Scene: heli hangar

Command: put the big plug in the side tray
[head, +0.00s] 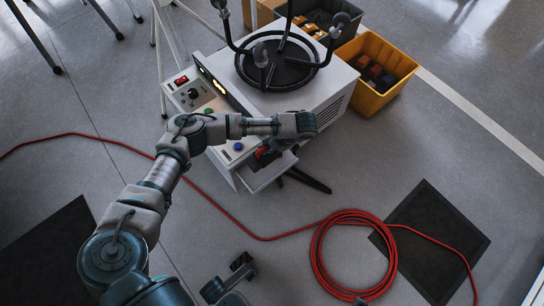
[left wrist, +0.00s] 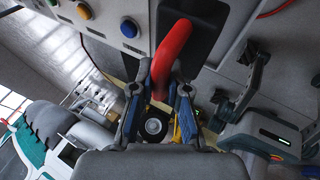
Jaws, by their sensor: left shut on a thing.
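My left gripper (head: 275,147) is over the side tray (head: 270,174), a pale shelf on the near side of the white machine.
The white machine (head: 330,80) has a black ring stand (head: 285,62) on top and buttons on its front. A yellow bin (head: 375,95) stands behind it. A red cable coil (head: 352,255) lies on the floor near a dark mat (head: 430,240).

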